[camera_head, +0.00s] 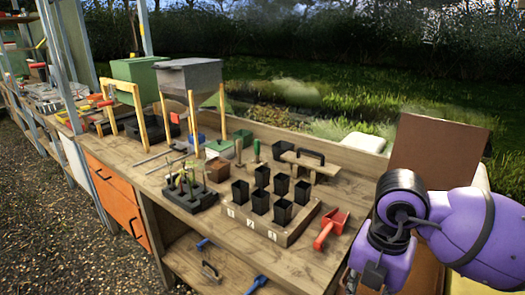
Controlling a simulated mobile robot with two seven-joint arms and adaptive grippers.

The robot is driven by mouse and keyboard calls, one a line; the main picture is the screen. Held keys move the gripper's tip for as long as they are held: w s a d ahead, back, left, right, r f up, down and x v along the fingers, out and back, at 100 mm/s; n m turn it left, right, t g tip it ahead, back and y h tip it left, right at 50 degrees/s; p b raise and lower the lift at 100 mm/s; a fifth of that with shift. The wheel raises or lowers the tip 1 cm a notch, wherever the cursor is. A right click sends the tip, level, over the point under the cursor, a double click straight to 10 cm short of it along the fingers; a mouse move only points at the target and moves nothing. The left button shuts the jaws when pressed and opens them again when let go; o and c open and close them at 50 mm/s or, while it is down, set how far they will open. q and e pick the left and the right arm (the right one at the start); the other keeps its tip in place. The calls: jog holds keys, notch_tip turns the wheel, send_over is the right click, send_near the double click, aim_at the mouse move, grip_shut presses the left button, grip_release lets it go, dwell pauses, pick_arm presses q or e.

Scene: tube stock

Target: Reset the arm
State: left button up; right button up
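My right arm (480,225) is purple with black bands and comes in from the right edge. It bends down beside the right end of the wooden workbench (330,245). Only a small grey part of what seems to be my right gripper (351,280) shows at the bottom edge. Its fingertips are cut off, so its opening and any load are hidden. My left arm and gripper are out of view.
A wooden tray (292,236) with several black pots and a red scoop (331,229) are near my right arm. A black seedling tray (205,197) is further left. A brown panel (438,148) stands behind my arm. Orange drawers (128,212) are below; gravel is at left.

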jog(key=s+a+f+n+g+y, duration=0.15)
jog(key=s+a+y, duration=0.3)
jog(key=a, duration=0.45)
jog(key=s+a+f+n+g+y, duration=0.1)
jog(key=s+a+g+y, duration=0.25)
jog(key=a+y, duration=0.4)
jog(key=a+r+m+t+y, duration=0.3)
jog(key=a+r+m+y, duration=0.1)
jog(key=a+r+y, duration=0.15)
jog(key=w+d+f+m+t+h, duration=0.4)
jog(key=w+d+m+t, duration=0.45)
jog(key=m+t, duration=0.75)
jog(key=d+f+m+t+h, duration=0.3)
jog(key=d+f+m+h, duration=0.3)
jog(key=f, duration=0.5)
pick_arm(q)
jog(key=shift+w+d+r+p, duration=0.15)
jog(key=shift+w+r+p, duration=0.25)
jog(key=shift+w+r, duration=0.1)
pick_arm(e)
jog(key=s+d+f+m+g+h, duration=0.2)
jog(key=s+d+f+g+h, duration=0.1)
jog(key=s+f, duration=0.6)
jog(key=s+d+f+m+g+h, duration=0.2)
jog(key=s+d+f+g+h, duration=0.2)
jog(key=s+f, duration=0.6)
notch_tip(320, 180, down, 2)
jog(key=shift+f+m+g, duration=0.25)
jog(key=shift+m+g, duration=0.1)
jog(key=shift+g, duration=0.35)
